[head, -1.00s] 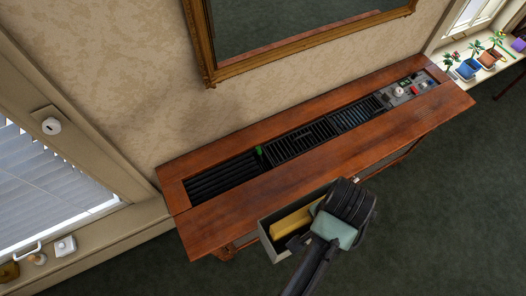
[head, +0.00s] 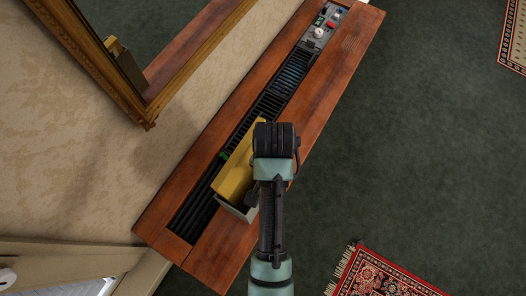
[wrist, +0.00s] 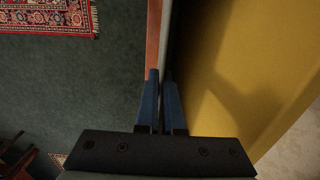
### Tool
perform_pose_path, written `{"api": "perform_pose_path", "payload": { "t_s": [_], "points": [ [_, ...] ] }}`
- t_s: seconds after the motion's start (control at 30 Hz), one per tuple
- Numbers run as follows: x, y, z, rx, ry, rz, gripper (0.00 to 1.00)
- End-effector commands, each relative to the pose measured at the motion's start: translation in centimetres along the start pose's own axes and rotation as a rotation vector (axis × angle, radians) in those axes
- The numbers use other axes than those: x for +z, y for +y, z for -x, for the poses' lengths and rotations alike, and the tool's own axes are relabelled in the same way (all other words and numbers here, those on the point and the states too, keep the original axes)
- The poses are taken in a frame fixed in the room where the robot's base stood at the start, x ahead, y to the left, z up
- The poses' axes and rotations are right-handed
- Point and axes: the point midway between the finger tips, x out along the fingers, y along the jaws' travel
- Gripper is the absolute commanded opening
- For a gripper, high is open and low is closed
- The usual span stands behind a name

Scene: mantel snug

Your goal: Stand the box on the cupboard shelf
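I cannot identify a cupboard shelf in these views.
The long console table (head: 330,70) has dark slatted grilles and a control panel (head: 320,28) in its top. A gold-framed mirror (head: 150,110) hangs behind it. Open green carpet (head: 420,150) lies to the right, with patterned rugs (head: 385,275) on it.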

Motion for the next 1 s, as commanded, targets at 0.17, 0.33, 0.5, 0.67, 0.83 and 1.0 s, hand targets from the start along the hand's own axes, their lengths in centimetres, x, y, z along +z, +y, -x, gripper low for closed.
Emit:
{"api": "perform_pose_path", "payload": {
  "t_s": [0.17, 0.33, 0.5, 0.67, 0.83, 1.0],
  "points": [
    [0.0, 0.0, -2.9, 0.000, -0.001, 0.000, 0.00],
    [0.0, 0.0, -4.4, -0.001, 0.000, 0.000, 0.00],
    [0.0, 0.0, -6.8, 0.000, -0.001, 0.000, 0.00],
    [-0.1, 0.0, -7.9, -0.002, 0.003, 0.000, 0.00],
    [-0.1, 0.0, -8.0, -0.002, 0.003, 0.000, 0.00],
    [0.0, 0.0, -8.3, -0.002, 0.002, 0.000, 0.00]
  ]
}}
